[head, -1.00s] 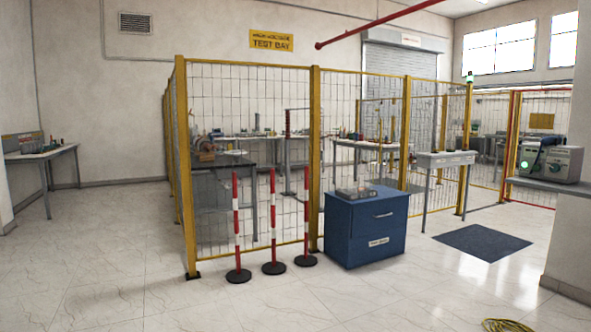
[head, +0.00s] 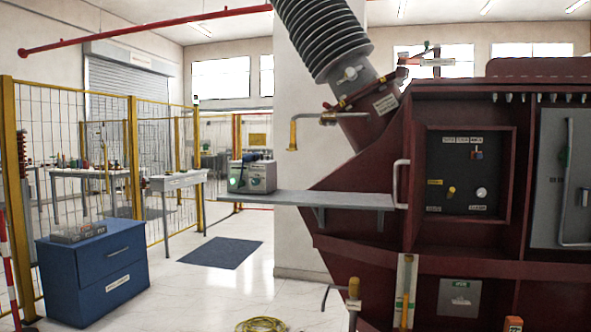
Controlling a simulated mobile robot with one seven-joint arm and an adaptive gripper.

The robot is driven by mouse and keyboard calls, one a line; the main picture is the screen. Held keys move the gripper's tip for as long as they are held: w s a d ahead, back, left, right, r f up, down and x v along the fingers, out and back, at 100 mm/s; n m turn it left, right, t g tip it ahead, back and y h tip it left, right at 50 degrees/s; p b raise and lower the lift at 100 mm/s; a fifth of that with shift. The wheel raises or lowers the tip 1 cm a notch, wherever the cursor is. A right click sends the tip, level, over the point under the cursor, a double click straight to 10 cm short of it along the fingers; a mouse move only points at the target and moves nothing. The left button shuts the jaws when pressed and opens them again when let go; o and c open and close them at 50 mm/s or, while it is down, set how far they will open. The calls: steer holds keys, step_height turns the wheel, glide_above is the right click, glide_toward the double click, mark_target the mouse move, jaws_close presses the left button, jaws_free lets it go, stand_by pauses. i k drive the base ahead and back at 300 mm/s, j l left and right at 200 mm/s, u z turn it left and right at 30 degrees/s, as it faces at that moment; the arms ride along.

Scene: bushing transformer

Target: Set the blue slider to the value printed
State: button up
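I cannot make out a blue slider or a printed value for it in the head view. A dark control panel (head: 465,172) sits in a recess of the dark red transformer housing (head: 350,170) at the right. It carries a small red and pale part (head: 476,153) at the top, a yellow knob (head: 451,190) and a round white dial (head: 481,193). Its labels are too small to read. My gripper is not in view.
A grey shelf (head: 300,201) juts left from the housing and bears a grey device (head: 258,176). A blue cabinet (head: 95,270) stands at the left by the yellow fence. A yellow coiled cable (head: 262,325) lies on the floor. Floor between them is mostly clear.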

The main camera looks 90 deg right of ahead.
mark_target(474, 155)
steer(key=z, duration=1.6)
